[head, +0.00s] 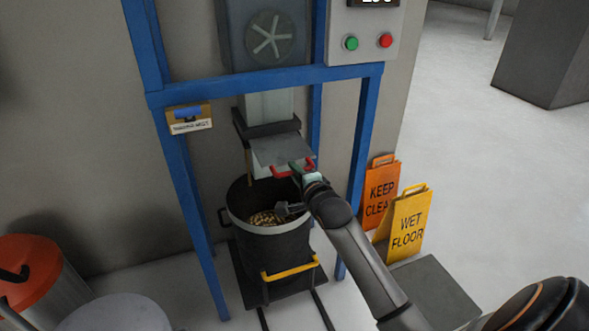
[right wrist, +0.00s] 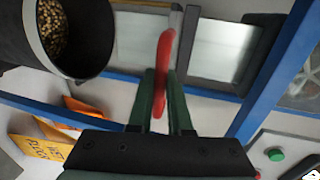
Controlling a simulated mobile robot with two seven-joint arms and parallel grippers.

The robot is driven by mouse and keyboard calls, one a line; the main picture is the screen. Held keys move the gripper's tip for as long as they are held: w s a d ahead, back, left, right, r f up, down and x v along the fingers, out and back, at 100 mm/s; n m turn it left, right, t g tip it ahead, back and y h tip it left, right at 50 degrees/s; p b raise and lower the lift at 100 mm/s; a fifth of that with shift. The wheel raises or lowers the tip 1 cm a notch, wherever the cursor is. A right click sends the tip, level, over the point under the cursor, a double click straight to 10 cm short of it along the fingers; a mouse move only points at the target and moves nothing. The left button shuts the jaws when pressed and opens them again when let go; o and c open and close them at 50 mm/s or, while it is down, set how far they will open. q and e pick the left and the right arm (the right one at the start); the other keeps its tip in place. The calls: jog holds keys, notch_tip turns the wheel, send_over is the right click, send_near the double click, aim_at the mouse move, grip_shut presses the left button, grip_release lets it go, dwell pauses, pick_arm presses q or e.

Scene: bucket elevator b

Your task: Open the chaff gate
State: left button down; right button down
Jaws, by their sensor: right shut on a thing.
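The chaff gate is a flat grey plate (head: 283,150) at the lower mouth of the chute (head: 268,104), sticking out toward me over the bucket. Its red handle (head: 284,171) is at the plate's front edge. My right gripper (head: 304,174) is shut on this handle. In the right wrist view the red handle (right wrist: 165,60) stands between the two green fingers of my right gripper (right wrist: 162,95). How much of the plate is still inside the chute is hidden. My left gripper is not in view.
A black bucket (head: 270,242) with grain in it stands under the chute, with a yellow handle bar (head: 290,268) in front. Blue frame posts (head: 187,185) flank it. Orange (head: 381,190) and yellow (head: 407,228) floor signs stand at the right. Green and red buttons are above.

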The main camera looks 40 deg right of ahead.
jog(key=c, duration=0.8)
grip_release()
jog(key=shift+c, duration=0.2)
jog(key=p+v, duration=0.2)
jog(key=v, duration=1)
jog(key=shift+s, duration=0.2)
jog(key=shift+a, duration=0.15)
